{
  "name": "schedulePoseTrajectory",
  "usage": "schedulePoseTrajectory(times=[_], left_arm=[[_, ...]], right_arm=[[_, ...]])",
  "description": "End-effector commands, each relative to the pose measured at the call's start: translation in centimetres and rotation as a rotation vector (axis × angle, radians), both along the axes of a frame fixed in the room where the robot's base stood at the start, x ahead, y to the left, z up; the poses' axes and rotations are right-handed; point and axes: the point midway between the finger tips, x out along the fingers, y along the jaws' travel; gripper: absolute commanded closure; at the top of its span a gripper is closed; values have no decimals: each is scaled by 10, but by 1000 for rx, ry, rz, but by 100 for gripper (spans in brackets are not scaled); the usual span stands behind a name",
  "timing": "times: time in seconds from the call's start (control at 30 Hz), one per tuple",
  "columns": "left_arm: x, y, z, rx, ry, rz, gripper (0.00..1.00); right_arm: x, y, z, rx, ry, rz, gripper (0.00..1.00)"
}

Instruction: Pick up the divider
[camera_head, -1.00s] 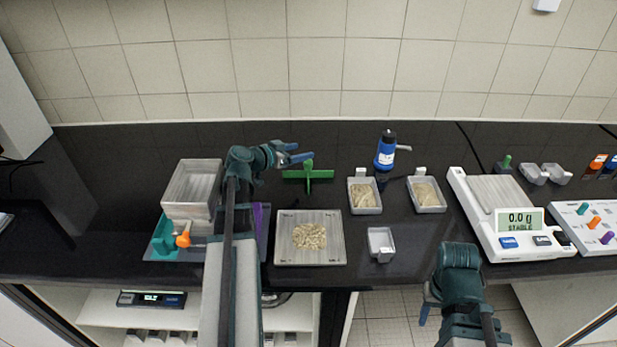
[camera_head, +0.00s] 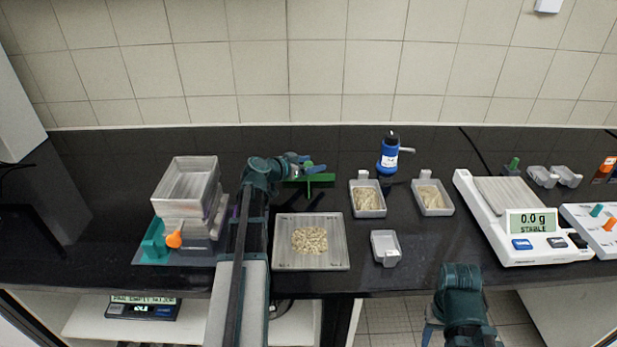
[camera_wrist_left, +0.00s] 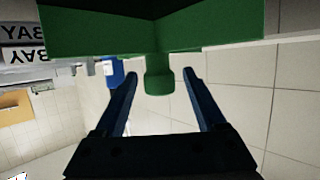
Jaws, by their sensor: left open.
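The divider is the green cross-shaped piece (camera_head: 322,178) with a round knob, standing on the dark bench behind the square tray. My left gripper (camera_head: 308,164) is open at the divider's knob end and hides part of it. In the left wrist view the divider (camera_wrist_left: 150,35) fills the top, and its knob lies between the two blue fingertips, with gaps visible on both sides. My right arm (camera_head: 462,300) is at the bottom right, and its gripper is mostly hidden.
A square tray of pale grains (camera_head: 311,262) lies in front of the divider. Two small trays of grains (camera_head: 367,210) and a blue bottle (camera_head: 388,155) are to the right.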

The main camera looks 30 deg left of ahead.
Motion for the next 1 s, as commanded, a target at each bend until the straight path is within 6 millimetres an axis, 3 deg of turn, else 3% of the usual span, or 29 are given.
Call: schedulePoseTrajectory(times=[0.1,0.37,0.77,1.0], left_arm=[[17,-3,-8,1,1,-3,27],[18,-4,-7,0,0,0,29],[18,-4,-7,0,0,0,100],[18,-4,-7,0,0,0,100]], right_arm=[[0,0,-8,0,0,0,50],[0,0,-7,0,0,0,50],[0,0,-7,0,0,0,50],[0,0,-7,0,0,0,50]])
